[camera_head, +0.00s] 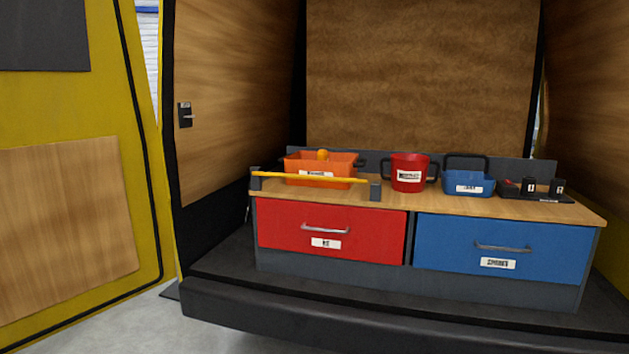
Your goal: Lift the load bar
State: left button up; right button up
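A thin yellow bar (308,177), which looks like the load bar, lies level across two dark grey end supports. The left support (255,179) and the right support (375,190) stand at the front left of a wooden worktop (430,199). The bar passes in front of an orange bin (341,164) and hides part of it. Neither of my grippers shows in the head view.
A red two-handled bucket (409,174), a blue basket (468,182) and a black rack (541,191) stand along the worktop. Below are a closed red drawer (330,225) and a closed blue drawer (500,247). A yellow door (70,115) stands open at left.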

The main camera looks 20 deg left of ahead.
aim_at(261, 174)
jog(key=u, duration=0.4)
jog(key=i, duration=1.85)
jog(key=z, duration=0.65)
